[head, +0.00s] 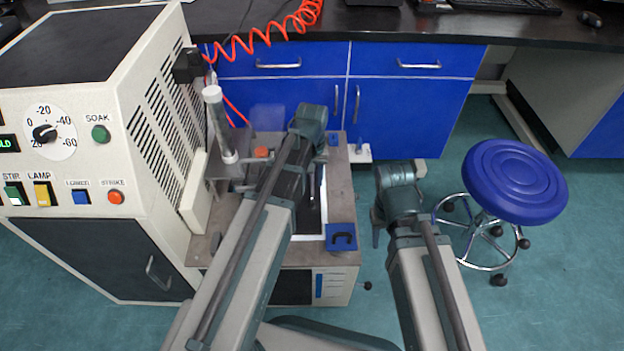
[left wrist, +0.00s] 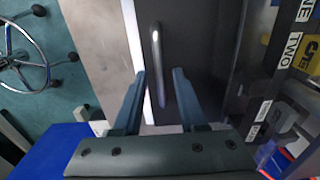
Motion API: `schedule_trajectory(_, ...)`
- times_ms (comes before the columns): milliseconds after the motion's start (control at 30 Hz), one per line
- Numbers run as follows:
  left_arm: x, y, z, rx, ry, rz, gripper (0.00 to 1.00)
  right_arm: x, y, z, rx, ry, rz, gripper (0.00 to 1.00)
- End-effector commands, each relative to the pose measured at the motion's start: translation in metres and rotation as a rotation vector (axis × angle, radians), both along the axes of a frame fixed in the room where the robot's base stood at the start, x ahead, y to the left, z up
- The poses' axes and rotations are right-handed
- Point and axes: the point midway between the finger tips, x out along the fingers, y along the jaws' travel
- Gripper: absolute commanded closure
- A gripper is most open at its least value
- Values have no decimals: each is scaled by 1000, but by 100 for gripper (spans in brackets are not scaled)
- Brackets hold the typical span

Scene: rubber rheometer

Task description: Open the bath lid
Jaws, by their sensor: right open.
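The bath lid is a dark flat panel (left wrist: 205,35) on the bath top, and its silver bar handle (left wrist: 157,60) stands out from it in the left wrist view. In the head view the lid (head: 289,190) is partly covered by my left arm, and the handle (head: 313,190) shows near its right side. My left gripper (left wrist: 159,76) is open, with one finger on each side of the handle's line; I cannot tell whether they touch it. In the head view its fingers are hidden behind the wrist. My right gripper (head: 377,222) is open and empty, right of the bath.
A white control cabinet (head: 90,170) stands at the left. A clear vertical tube (head: 219,130) rises beside the bath. A blue block (head: 341,237) sits at the bath's front right corner. A blue stool (head: 515,180) stands at the right. Blue cupboards (head: 410,105) line the back.

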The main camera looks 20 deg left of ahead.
Motion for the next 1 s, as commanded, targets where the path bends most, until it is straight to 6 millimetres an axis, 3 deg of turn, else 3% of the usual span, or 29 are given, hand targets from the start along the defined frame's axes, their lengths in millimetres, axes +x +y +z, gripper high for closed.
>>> schedule_trajectory(33,0,0,0,0,0,0,70,0,0,0,0,0,0,50)
schedule_trajectory(200,0,0,0,0,0,0,100,0,0,0,0,0,0,50)
schedule_trajectory(1000,0,0,0,0,0,0,100,0,0,0,0,0,0,50)
